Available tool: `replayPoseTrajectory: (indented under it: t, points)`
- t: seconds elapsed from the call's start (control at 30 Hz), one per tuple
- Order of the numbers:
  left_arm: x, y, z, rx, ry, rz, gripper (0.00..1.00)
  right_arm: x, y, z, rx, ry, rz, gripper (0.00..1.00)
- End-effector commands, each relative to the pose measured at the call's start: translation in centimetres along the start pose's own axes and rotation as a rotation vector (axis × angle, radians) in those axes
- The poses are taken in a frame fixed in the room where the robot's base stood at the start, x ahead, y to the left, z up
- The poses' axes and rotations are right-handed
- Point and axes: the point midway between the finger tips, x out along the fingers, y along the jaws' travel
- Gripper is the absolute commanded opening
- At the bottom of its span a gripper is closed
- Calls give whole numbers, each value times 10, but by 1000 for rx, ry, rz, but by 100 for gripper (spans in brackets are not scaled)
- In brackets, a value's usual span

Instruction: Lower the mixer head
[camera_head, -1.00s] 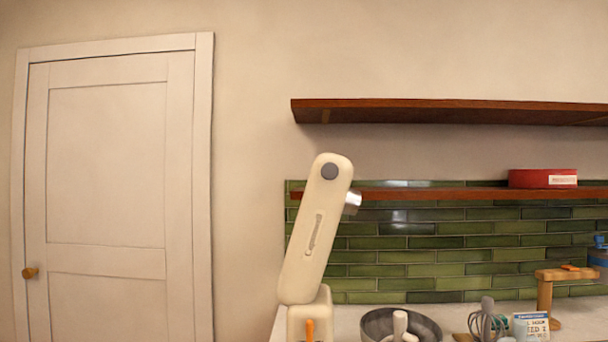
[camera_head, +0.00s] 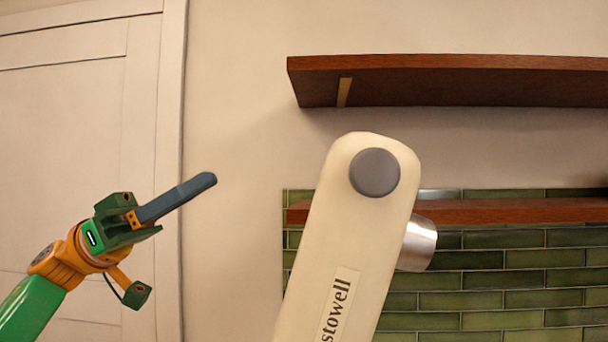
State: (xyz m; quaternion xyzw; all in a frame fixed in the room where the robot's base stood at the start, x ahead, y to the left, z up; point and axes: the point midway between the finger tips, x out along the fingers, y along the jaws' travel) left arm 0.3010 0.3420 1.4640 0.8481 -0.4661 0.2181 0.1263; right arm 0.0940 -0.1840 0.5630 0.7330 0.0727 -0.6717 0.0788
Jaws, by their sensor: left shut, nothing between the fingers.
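The cream mixer head (camera_head: 350,250) stands tilted steeply up in the middle of the view, with a grey round cap at its top end. A silver attachment hub (camera_head: 418,244) sticks out on its right side. A label reading "stowell" runs along the head. The mixer's base and the bowl are below the picture. My left gripper (camera_head: 208,181) is to the left of the mixer head, apart from it, at about the height of its upper end. Its fingers are shut, with nothing between them, and point right and slightly up. My right gripper is not in view.
An upper wooden shelf (camera_head: 450,80) juts out above and to the right of the head. A lower wooden shelf (camera_head: 520,211) runs behind it, in front of green tiles (camera_head: 500,281). A pale door (camera_head: 70,130) is at the left. The wall between is bare.

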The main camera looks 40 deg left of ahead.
Motion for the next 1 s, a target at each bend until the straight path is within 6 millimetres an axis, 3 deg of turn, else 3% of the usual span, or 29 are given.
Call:
replayPoseTrajectory:
  t: [0.17,0.57,0.7,1.0]
  points:
    - [21,8,-3,-9,-18,18,0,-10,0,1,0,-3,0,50]
    - [110,7,-6,-13,-17,14,0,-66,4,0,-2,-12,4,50]
    - [122,7,15,-13,-14,14,0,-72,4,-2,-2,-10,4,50]
    - [130,7,30,-8,-12,12,0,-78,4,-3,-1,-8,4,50]
